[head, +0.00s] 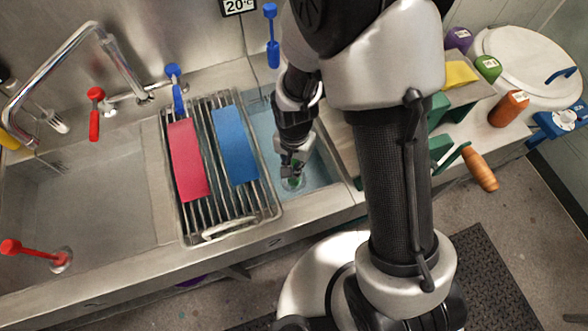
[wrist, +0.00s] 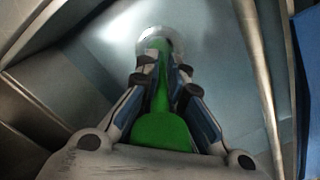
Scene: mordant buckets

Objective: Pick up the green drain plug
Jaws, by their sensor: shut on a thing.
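The green drain plug (wrist: 160,130) is between the two fingers of my gripper (wrist: 161,75) in the wrist view. The fingers are shut on its narrow upright part, and a wider green part shows nearer the camera. Past the fingertips a pale round fitting (wrist: 160,38) shows on the basin floor; I cannot tell whether the plug touches it. In the head view my gripper (head: 292,168) reaches down into the right basin (head: 318,178), with a little green of the plug (head: 295,182) at the fingertips.
A wire rack (head: 212,215) with a red board (head: 187,160) and a blue board (head: 235,145) lies just left of the basin. A tap (head: 125,70) and an empty left basin (head: 90,190) are farther left. Bottles and a white bucket (head: 525,60) stand at right.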

